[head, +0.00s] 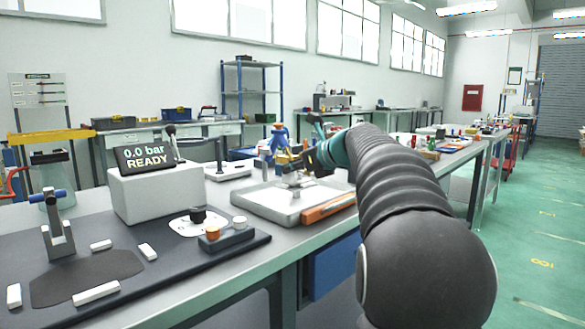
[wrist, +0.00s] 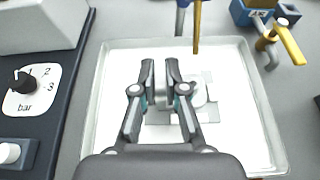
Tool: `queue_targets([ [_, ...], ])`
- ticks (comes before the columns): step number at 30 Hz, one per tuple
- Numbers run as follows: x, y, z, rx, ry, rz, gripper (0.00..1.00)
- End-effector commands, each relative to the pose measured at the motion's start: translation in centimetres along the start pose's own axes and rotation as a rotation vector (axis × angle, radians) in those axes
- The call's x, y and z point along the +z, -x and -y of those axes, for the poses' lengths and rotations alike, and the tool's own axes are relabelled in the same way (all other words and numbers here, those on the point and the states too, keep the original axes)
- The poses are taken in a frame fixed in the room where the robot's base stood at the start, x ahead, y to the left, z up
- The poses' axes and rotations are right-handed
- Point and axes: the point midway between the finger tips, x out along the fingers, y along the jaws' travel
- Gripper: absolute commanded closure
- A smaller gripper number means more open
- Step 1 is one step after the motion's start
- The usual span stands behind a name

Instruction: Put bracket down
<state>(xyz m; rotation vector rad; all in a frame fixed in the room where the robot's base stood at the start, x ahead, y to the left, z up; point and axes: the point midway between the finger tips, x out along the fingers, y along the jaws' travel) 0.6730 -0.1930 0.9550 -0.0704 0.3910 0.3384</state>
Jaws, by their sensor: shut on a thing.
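My gripper (wrist: 161,82) is over the pale tray (wrist: 272,140) in the wrist view, with its two dark fingers close together. It is shut on the bracket (wrist: 162,97), a light grey metal piece mostly hidden between and behind the fingers. In the head view my gripper (head: 308,163) is above the tray (head: 262,212), and the bracket (head: 294,179) shows small and grey under it. I cannot tell whether the bracket touches the tray floor. Grey patches (wrist: 208,88) show on the tray floor right of the fingers.
An orange bar (head: 328,207) lies along the tray's right side. A box with a "0.0 bar READY" display (head: 148,155) and a dark mat with a clamp (head: 59,235) are to the left.

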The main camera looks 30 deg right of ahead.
Motion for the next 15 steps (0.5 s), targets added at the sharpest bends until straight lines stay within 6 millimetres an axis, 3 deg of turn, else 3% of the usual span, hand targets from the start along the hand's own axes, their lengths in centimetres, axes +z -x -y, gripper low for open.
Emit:
queue_targets([
  [1,-0.18,-0.07,0.00,0.000,0.000,0.000,1.00],
  [2,-0.16,-0.06,0.00,0.000,0.000,0.000,0.83],
  [3,-0.13,-0.05,0.00,0.000,0.000,0.000,0.73],
  [5,-0.13,-0.05,0.00,0.000,0.000,0.000,0.63],
  [15,0.20,0.08,0.00,0.000,0.001,0.000,0.63],
])
